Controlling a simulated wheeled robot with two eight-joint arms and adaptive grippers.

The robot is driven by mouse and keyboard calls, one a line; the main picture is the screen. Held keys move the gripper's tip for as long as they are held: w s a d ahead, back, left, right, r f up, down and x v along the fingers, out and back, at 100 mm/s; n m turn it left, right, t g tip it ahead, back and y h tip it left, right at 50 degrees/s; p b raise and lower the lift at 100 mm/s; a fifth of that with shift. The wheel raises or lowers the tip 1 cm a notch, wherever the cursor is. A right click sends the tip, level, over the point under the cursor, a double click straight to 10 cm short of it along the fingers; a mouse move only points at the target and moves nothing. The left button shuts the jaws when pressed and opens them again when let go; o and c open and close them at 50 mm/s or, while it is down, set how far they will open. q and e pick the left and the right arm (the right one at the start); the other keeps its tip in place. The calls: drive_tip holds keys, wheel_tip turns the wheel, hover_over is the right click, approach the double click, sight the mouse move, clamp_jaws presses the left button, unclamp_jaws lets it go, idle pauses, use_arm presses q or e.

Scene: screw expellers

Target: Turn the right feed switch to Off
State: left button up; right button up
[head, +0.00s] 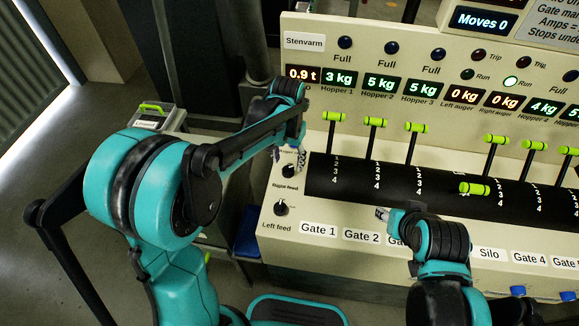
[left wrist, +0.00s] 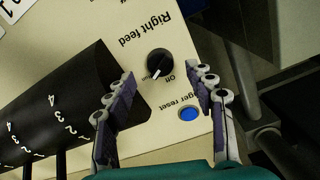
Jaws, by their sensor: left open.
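The right feed switch is a black round knob (head: 289,170) on the cream panel. In the left wrist view the knob (left wrist: 159,61) shows large, with a white mark pointing down and slightly left; a short upside-down label beside it is too small to read surely. My left gripper (head: 299,158) is at the knob in the head view. In the left wrist view my left gripper (left wrist: 164,76) is open, its fingers on either side of the knob with gaps and not visibly touching it. My right gripper (head: 383,213) is low over the panel; its finger state is unclear.
The left feed knob (head: 281,208) sits just below. A blue reset button (left wrist: 189,113) lies close to one left finger. The black lever cover (left wrist: 55,100) is beside the other finger. Several green-handled levers (head: 375,122) stand to the right.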

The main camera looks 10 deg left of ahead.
sight(288, 167)
use_arm(q)
wheel_tip(288, 167, down, 4)
drive_tip(key=shift+f+b, duration=0.1)
drive_tip(key=shift+b, duration=0.4)
drive_tip(key=c, duration=1.2)
drive_tip(key=shift+o, duration=0.2)
drive_tip(key=n, duration=0.5)
drive_tip(key=shift+n+p, duration=0.4)
drive_tip(key=n, duration=0.6)
